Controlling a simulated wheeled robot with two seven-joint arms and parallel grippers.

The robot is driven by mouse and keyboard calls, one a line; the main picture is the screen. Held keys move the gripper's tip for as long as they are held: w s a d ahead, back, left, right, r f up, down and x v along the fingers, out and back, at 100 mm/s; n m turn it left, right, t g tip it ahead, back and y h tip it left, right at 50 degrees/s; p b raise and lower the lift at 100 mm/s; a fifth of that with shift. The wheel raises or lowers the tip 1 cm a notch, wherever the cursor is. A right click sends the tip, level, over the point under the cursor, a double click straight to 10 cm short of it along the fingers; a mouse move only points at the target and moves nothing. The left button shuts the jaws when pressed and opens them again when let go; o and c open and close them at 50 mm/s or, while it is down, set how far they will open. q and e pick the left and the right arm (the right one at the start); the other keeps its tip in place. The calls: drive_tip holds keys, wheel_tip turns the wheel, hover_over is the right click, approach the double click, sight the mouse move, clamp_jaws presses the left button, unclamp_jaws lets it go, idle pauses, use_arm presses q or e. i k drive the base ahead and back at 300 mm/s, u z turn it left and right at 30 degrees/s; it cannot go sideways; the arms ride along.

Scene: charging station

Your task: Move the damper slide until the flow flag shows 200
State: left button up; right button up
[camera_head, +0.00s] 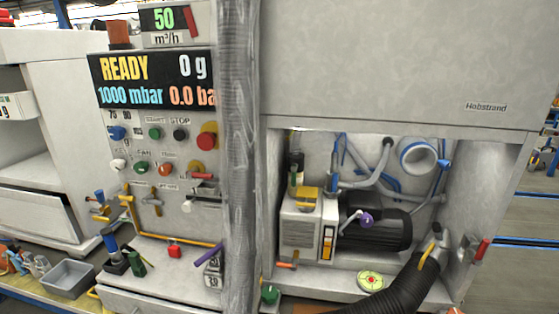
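The flow flag (164,20) stands on top of the control panel and reads 50 above a m³/h label. A red tilted piece (190,21) sits beside its number. I cannot tell for sure which part is the damper slide. A red handle on a grey plate (480,250) is at the lower right, beside the black corrugated hose (398,290). A yellow lever (428,251) sits at the upper end of that hose. Neither of my grippers shows in the head view.
The display (152,81) reads READY, 0 g, 1000 mbar and a partly hidden 0.0 ba. A grey ribbed column (240,160) covers its right edge. A pump (305,228) with a black motor stands in the open bay. A grey bin (68,279) is at the lower left.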

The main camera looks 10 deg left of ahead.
sight(187, 207)
drive_tip(key=u, duration=2.95)
drive_tip(key=i, duration=0.8)
drive_tip(key=z, duration=2.4)
